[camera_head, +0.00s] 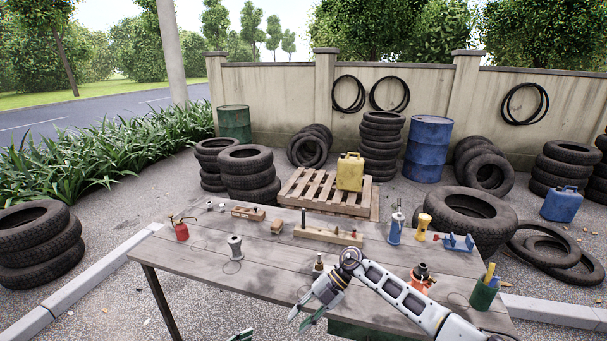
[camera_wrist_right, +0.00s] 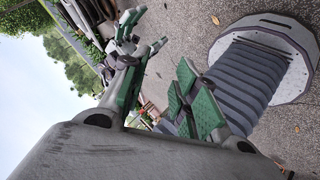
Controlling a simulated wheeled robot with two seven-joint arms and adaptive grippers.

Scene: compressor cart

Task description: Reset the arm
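My right gripper (camera_head: 299,320) hangs over the front edge of the wooden table (camera_head: 190,262) in the head view, its fingers pointing down and left. Its green-padded fingers (camera_wrist_right: 158,98) are apart with nothing between them in the right wrist view. My left gripper shows only as a green tip (camera_head: 241,335) at the bottom edge of the head view. In the right wrist view the left gripper (camera_wrist_right: 146,30) appears farther off, its fingers spread and empty. The left arm is mostly hidden in the head view.
On the table, a small dark bottle (camera_head: 318,263) and an orange-red tool (camera_head: 421,277) stand close to my right arm. A spool (camera_head: 235,247), a red oil can (camera_head: 181,229) and a green cup (camera_head: 484,294) stand around. Tyres (camera_head: 249,172) and a pallet (camera_head: 310,190) lie beyond.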

